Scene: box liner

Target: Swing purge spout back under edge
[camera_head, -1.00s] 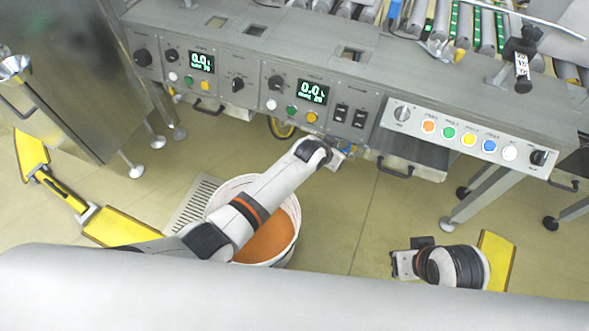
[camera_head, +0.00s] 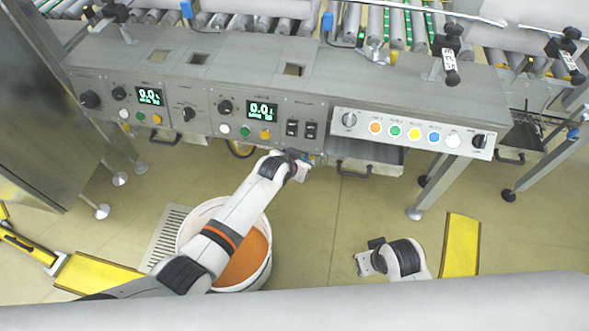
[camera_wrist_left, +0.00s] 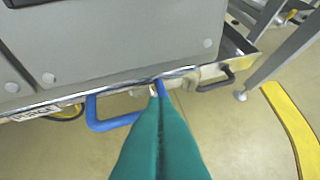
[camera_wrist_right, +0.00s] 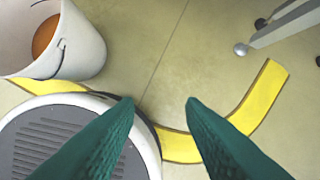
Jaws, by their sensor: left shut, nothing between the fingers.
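The blue purge spout (camera_wrist_left: 98,117) shows in the left wrist view as a bent blue tube below the machine's lower front edge (camera_wrist_left: 205,70). Its lower run passes left of my fingers, and a short blue piece shows just right of the tips. My left gripper (camera_wrist_left: 156,92) has its green fingers together, empty, at the spout beneath the edge; contact is unclear. In the head view the left gripper (camera_head: 297,163) is at the console's underside, and the spout is mostly hidden there. My right gripper (camera_wrist_right: 163,102) is open and empty, low over the floor.
A white bucket (camera_head: 190,240) with orange contents stands on the floor beneath my left arm. The control panel (camera_head: 180,105) with knobs and buttons is above. Drawer handles (camera_head: 352,172) stick out under the console.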

